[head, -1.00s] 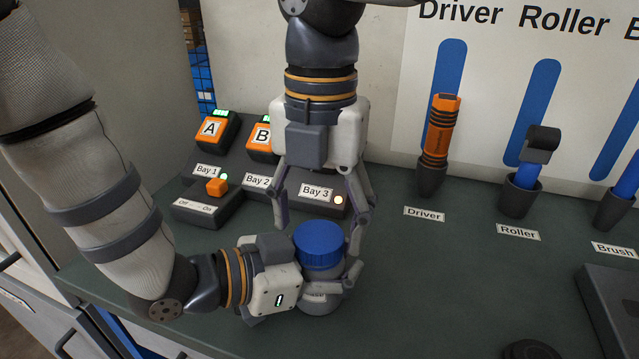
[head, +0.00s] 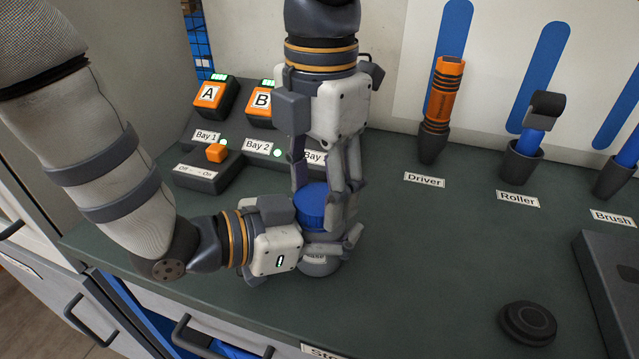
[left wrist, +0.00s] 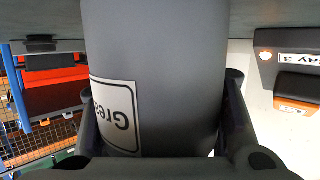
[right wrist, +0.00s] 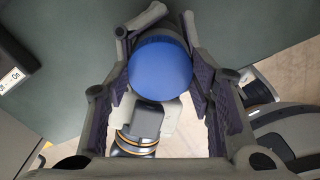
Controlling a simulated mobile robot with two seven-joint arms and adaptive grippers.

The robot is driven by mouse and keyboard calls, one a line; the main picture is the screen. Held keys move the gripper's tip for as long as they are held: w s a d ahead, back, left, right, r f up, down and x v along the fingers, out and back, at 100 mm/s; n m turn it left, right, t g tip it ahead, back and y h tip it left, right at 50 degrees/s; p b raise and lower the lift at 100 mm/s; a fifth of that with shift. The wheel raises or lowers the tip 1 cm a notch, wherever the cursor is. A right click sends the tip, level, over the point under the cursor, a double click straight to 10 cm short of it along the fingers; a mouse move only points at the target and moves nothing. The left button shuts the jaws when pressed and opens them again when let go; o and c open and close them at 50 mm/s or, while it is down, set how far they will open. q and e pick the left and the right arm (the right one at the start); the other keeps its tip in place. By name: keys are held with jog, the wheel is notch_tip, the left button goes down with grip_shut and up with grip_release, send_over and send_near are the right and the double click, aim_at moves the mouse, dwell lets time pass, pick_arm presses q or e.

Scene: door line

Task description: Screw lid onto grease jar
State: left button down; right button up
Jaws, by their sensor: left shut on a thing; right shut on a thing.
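The grease jar (head: 318,268) stands upright on the bench, a grey cylinder with a white label. My left gripper (head: 328,248) is shut around its body from the left. The label (left wrist: 115,115) shows upside down between the left fingers in the left wrist view. The blue lid (head: 314,205) sits on top of the jar, and it shows as a blue disc in the right wrist view (right wrist: 160,70). My right gripper (head: 325,200) points down from above with its fingers shut on the lid's sides. How far the lid is threaded cannot be seen.
The driver (head: 441,100), roller (head: 530,145) and brush holders stand along the back right. A dark round puck (head: 528,322) lies front right. The bench's middle right is clear.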

jog(key=m, duration=0.7)
jog(key=o, duration=1.3)
jog(key=shift+r, duration=2.25)
jog(key=shift+c, duration=0.4)
